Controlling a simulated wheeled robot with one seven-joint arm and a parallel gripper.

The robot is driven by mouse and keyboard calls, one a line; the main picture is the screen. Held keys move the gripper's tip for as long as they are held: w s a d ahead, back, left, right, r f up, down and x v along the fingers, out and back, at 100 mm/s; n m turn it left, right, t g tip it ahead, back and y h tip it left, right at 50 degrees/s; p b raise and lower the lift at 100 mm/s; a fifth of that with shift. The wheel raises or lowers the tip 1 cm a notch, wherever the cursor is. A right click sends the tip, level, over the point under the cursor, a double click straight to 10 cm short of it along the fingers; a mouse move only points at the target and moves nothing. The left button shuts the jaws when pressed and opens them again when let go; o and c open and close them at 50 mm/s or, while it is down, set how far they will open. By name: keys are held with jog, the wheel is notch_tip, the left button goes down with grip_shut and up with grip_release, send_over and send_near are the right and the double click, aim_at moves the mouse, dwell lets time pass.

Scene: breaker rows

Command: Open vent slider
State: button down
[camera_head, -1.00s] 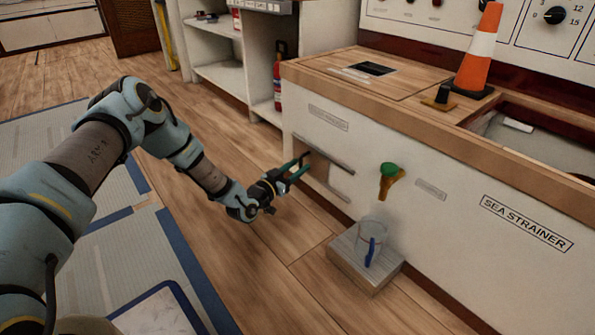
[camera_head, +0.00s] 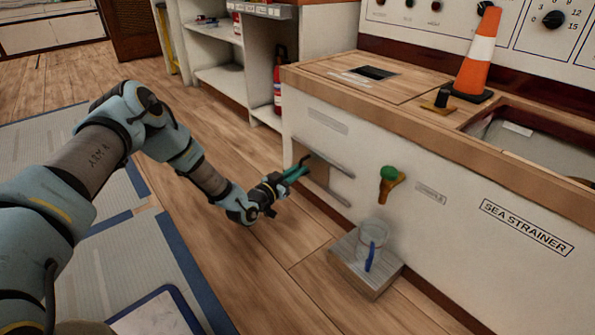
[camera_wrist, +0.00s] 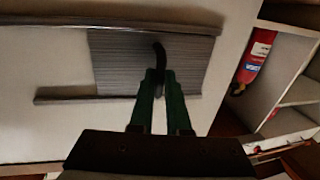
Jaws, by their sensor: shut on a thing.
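The vent slider (camera_wrist: 110,60) shows in the wrist view as a grey ribbed panel between two dark rails on a pale cabinet face. A dark curved handle (camera_wrist: 160,50) stands out in front of it. My gripper (camera_wrist: 158,80) has its green fingers shut on this handle, and they hide its lower part. In the head view my gripper (camera_head: 303,166) is at the left end of the cabinet front, low down, between the upper rail (camera_head: 330,160) and the lower rail (camera_head: 338,198). The slider is partly hidden there by the fingers.
A green-knobbed valve (camera_head: 390,176) sticks out right of the vent. Below it a clear cup (camera_head: 373,235) stands on a block (camera_head: 352,268). A fire extinguisher (camera_head: 279,85) hangs behind. An orange cone (camera_head: 478,55) stands on the cabinet top. Floor left of the vent is clear.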

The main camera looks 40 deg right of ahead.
dwell(0.9)
jog(key=p, duration=0.4)
send_near(326, 176)
jog(key=d, duration=0.4)
jog(key=shift+w+d+r, duration=0.1)
jog(key=shift+w+d, duration=0.15)
jog(key=shift+d, duration=0.15)
jog(key=c, duration=0.9)
grip_release()
jog(key=s+a+p, duration=0.1)
jog(key=a+p, duration=0.3)
jog(key=a, duration=0.6)
jog(key=shift+s+a, duration=0.2)
jog(key=shift+a, duration=0.15)
